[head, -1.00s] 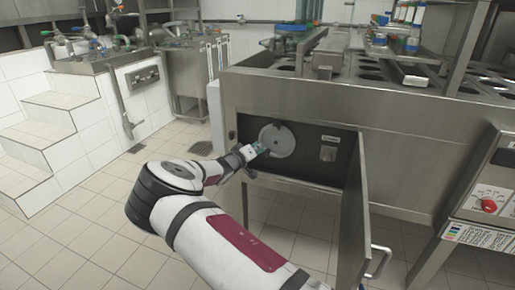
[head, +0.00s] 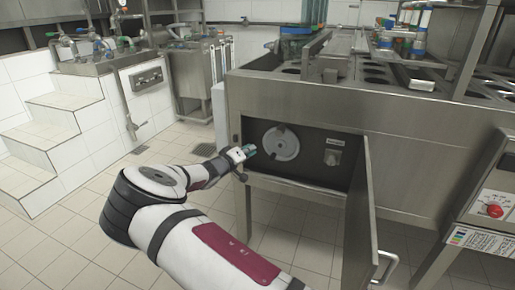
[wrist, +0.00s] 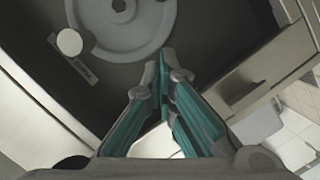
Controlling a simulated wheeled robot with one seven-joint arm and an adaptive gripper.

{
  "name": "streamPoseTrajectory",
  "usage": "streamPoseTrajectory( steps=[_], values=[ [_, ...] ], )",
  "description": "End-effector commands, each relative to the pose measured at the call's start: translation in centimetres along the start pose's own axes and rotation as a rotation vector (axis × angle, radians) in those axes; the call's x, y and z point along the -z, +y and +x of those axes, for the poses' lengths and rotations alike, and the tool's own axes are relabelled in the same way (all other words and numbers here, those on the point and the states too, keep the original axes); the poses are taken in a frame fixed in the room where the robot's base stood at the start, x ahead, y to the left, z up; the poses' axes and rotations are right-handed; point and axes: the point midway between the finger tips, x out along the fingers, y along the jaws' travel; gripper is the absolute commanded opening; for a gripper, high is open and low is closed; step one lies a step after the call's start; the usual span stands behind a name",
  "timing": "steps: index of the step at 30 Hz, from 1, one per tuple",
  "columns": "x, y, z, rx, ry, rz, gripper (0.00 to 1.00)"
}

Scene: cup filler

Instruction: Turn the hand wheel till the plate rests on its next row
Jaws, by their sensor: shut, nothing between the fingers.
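The hand wheel (head: 281,143) is a pale grey disc with a notch in its rim, set on the dark back panel inside the machine's open compartment. In the wrist view the wheel (wrist: 150,35) shows at the top, cut off by the frame edge, with a dark hub. My gripper (head: 250,150) is at the left of the compartment, just left of the wheel and apart from it. In the wrist view my gripper (wrist: 161,62) has its fingertips together below the wheel's rim, with nothing between them. The plate with its rows inside the machine (head: 390,75) shows only partly on top.
A hinged door (head: 358,225) stands open at the compartment's right. A red button (head: 494,211) is on the panel at far right. The tiled floor left of the machine is free.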

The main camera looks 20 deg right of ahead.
Motion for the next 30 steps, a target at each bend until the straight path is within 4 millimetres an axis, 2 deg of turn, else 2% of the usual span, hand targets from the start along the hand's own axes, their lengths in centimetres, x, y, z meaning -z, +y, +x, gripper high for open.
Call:
streamPoseTrajectory(
  steps=[3, 7, 13, 16, 20, 30],
  values=[
    [0.1, 0.1, -2.4, -0.001, 0.000, -0.002, 0.00],
    [0.0, 0.0, -4.3, 0.000, 0.000, -0.001, 0.00],
    [-0.3, 0.1, -5.4, -0.006, -0.003, -0.024, 0.00],
    [-1.1, 0.8, -5.1, -0.026, -0.007, -0.143, 0.00],
    [-3.2, 2.2, -4.2, -0.072, -0.023, -0.476, 0.00],
    [-8.5, 6.1, -2.5, -0.178, -0.095, -1.596, 0.00]
  ],
)
